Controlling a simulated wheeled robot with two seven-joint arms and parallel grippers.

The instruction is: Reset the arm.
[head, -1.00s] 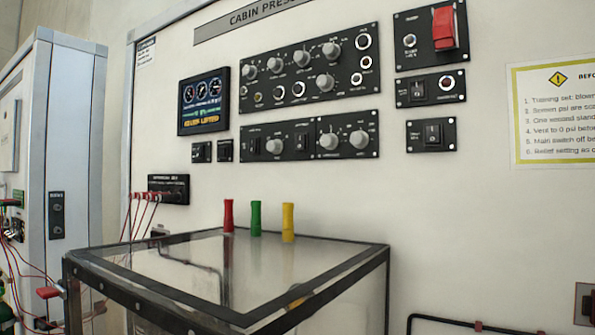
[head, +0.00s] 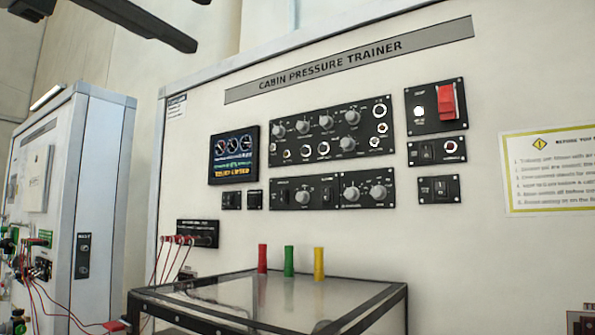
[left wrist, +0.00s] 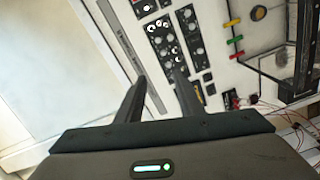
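My left gripper shows in the left wrist view (left wrist: 160,78), its two dark fingers apart with nothing between them. Dark finger-like parts of my left gripper (head: 150,20) also show at the top left of the head view, high in front of the wall and clear of the panel. My right gripper is in neither view. The cabin pressure trainer (head: 330,65) stands ahead with knobs, switches and a small lit screen (head: 233,155). A red guarded switch (head: 447,101) is at its upper right.
A clear dark-framed box (head: 270,300) juts out below the panel, with red, green and yellow pegs (head: 289,261) behind its top. A second cabinet (head: 90,190) with red wires stands at left. A yellow-bordered notice (head: 550,172) hangs at right.

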